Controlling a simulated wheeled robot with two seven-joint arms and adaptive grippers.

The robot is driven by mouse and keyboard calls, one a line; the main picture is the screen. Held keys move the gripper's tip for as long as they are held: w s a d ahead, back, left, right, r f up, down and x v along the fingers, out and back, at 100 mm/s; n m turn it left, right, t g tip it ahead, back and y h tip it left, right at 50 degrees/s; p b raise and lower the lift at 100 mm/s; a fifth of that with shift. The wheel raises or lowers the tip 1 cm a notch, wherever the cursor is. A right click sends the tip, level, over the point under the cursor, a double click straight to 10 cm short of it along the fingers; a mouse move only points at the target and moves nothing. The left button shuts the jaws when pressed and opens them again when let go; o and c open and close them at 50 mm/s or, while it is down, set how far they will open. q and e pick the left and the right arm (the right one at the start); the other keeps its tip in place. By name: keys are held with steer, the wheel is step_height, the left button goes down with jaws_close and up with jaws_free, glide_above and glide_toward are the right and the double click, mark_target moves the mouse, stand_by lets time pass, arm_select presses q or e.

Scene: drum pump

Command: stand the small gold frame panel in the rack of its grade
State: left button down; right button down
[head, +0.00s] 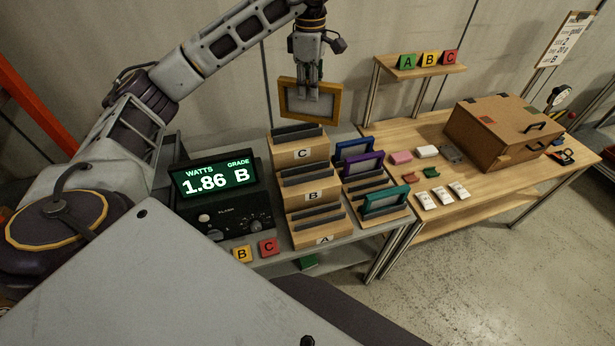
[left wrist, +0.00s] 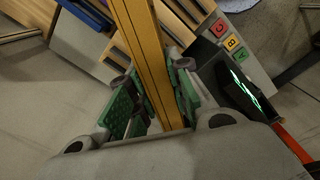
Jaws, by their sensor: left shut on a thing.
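The small gold frame panel (head: 295,106) hangs upright in the air, just above and behind the top step of the stepped wooden rack. My left gripper (head: 318,90) is shut on its upper part from above. In the left wrist view the panel (left wrist: 153,55) shows edge-on between the green finger pads of the gripper (left wrist: 160,95). The rack's steps are labelled C (head: 303,153) at the top back, B (head: 313,196) in the middle and A (head: 324,240) at the front. Their dark slots look empty. The meter display (head: 213,178) reads 1.86 watts, grade B. My right gripper is not in view.
Beside the rack, to its right, blue, purple and teal frames (head: 385,201) stand in a second stepped holder. Yellow B and red C tiles (head: 268,247) lie before the meter. The right table holds a cardboard box (head: 500,135) and small blocks. A raised shelf (head: 420,68) carries A, B, C signs.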

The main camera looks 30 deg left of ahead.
mark_target(308, 115)
arm_select(q)
steer(key=n, duration=0.3)
steer(key=shift+s+a+n, duration=0.15)
steer(key=shift+a+n, duration=0.05)
steer(key=shift+n, duration=0.2)
steer(key=n, duration=0.2)
steer(key=shift+n, duration=0.4)
step_height(308, 115, down, 3)
steer(key=b, duration=0.3)
steer(key=shift+f, duration=0.2)
step_height(308, 115, down, 11)
steer(key=b, duration=0.4)
steer(key=shift+r, duration=0.2)
steer(key=shift+f, duration=0.1)
step_height(308, 115, down, 6)
